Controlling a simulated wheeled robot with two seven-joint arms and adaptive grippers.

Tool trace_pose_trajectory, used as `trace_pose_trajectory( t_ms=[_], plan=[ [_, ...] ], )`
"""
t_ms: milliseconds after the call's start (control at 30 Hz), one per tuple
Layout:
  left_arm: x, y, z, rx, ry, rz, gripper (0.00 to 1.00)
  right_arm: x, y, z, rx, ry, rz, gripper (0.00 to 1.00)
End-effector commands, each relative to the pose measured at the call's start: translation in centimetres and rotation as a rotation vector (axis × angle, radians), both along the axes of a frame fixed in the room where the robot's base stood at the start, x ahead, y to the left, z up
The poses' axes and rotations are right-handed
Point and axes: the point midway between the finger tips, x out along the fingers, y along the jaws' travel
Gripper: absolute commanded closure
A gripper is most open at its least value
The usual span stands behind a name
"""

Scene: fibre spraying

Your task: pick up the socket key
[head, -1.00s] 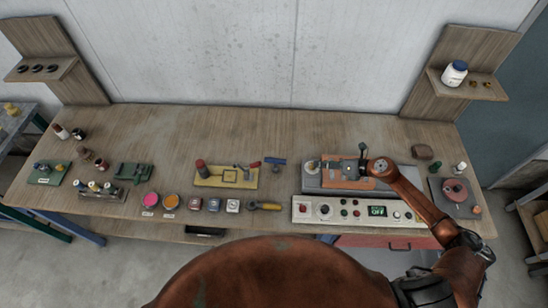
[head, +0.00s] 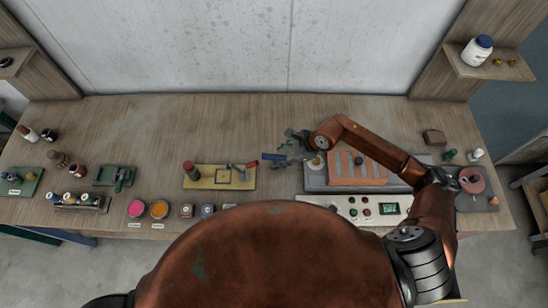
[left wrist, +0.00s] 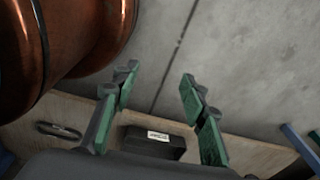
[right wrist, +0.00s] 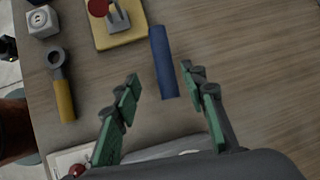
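The blue bar handle (head: 272,157) of what looks like the socket key lies on the workbench, right of the yellow board. In the right wrist view the blue bar (right wrist: 163,62) lies just beyond and partly between the fingertips; I cannot make out its shaft there. My right gripper (head: 290,148) is open and empty beside the bar's right end; its open green fingers also show in the right wrist view (right wrist: 160,79). My left gripper (left wrist: 158,77) is open and empty, seen only in the left wrist view, away from the bench top.
The yellow board (head: 240,184) with a red-knobbed fixture is left of the blue bar. A yellow-handled wrench (right wrist: 63,98) lies nearby. The grey-and-orange machine (head: 360,173) and control panel (head: 375,211) are on the right. The bench behind the tool is clear.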

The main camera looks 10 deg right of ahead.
Motion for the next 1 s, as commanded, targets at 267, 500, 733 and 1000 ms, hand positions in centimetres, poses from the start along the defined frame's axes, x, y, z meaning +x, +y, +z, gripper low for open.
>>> trace_pose_trajectory(
  t_ms=[267, 500, 733, 1000],
  plan=[
    [-0.8, 0.1, 1.8, 0.001, 0.011, 0.002, 0.60, 1.5, 2.4, -2.4, 0.004, 0.002, -0.003, 0.61],
    [2.4, -0.1, 2.2, -0.002, -0.032, -0.006, 0.60, 1.9, 2.9, -3.7, 0.003, 0.001, -0.002, 0.61],
    [2.0, 0.0, 2.1, -0.001, -0.024, -0.005, 0.60, 1.9, 2.9, -3.7, 0.003, 0.000, -0.003, 0.67],
    [0.3, 0.1, 2.0, 0.001, -0.003, -0.001, 0.60, 1.9, 2.9, -3.7, 0.003, 0.000, -0.003, 0.86]
  ],
)
